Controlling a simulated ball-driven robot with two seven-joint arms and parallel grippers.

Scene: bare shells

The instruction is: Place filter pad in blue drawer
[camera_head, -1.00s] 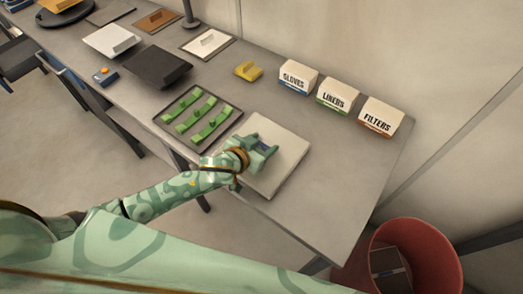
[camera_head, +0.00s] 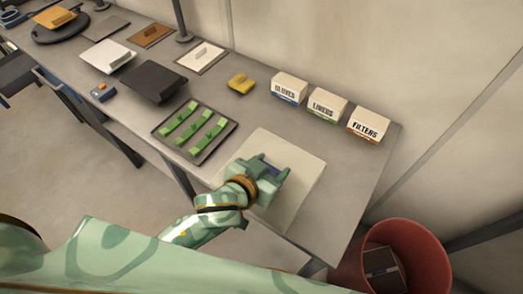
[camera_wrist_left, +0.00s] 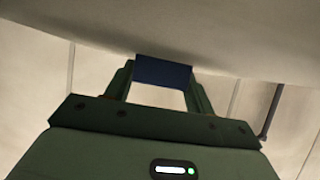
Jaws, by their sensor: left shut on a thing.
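The filter pad (camera_head: 301,160), as I take it, is a large pale square slab with a dark blue grip piece on it. My left gripper (camera_head: 272,169) is shut on this blue piece, which shows between the fingers in the left wrist view (camera_wrist_left: 163,71). The pad seems to be held above the front right part of the table; the height of the gap is hard to tell. The gripper and forearm hide part of the pad. My right gripper is not in view.
A dark tray with green strips (camera_head: 215,147) lies left of the pad. Labelled boxes for gloves (camera_head: 289,88), liners (camera_head: 327,105) and filters (camera_head: 368,125) stand along the back. A yellow block (camera_head: 240,83) lies behind. A red bin (camera_head: 430,245) stands beyond the table's right end.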

